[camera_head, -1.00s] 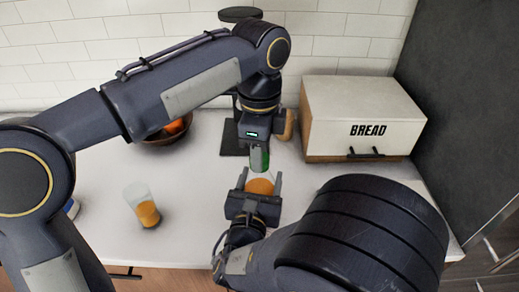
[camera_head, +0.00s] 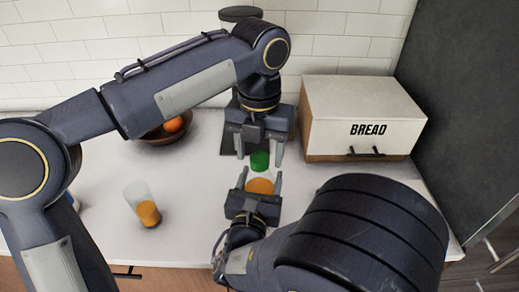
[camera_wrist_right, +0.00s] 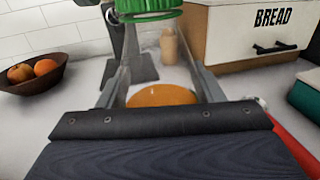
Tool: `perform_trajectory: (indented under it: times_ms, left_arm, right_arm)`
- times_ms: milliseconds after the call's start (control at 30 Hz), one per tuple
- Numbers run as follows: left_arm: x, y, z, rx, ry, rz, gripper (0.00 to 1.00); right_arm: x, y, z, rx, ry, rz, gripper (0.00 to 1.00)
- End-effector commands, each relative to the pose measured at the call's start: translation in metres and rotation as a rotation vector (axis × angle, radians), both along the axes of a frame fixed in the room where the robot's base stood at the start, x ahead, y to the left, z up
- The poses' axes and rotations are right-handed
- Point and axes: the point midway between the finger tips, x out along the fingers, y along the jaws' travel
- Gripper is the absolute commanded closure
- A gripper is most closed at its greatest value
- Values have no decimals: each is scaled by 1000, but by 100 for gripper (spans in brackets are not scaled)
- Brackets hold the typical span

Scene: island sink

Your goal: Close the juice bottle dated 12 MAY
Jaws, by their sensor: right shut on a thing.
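A clear bottle with orange juice (camera_head: 260,186) stands upright between the fingers of my right gripper (camera_head: 260,177), which is shut on it. In the right wrist view its juice (camera_wrist_right: 160,95) shows between the fingers. A green cap (camera_head: 260,160) sits at the top of the bottle; it also shows in the right wrist view (camera_wrist_right: 148,8). I cannot tell how tightly it is seated. My left gripper (camera_head: 260,150) points down just above the cap, open, its fingers apart on either side. No date is readable.
A bread box (camera_head: 365,115) stands at the back right. A brown bowl with fruit (camera_head: 160,140) is at the back left, partly behind my left arm. A dark stand is behind the left gripper. The white counter (camera_head: 195,185) is clear between the two juice containers.

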Motion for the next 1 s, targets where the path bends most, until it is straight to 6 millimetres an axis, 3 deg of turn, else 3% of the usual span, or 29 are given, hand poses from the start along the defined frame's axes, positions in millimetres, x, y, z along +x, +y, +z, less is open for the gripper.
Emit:
perform_trajectory:
  times_ms: [333,700,1000]
  left_arm:
    - [0,-1,5,-1,-1,1,40]
    - [0,-1,61,-2,0,0,40]
    - [0,0,75,0,1,1,40]
  right_arm:
    - [0,0,0,0,1,0,100]
    - [0,0,0,0,1,0,100]
    - [0,0,0,0,0,0,100]
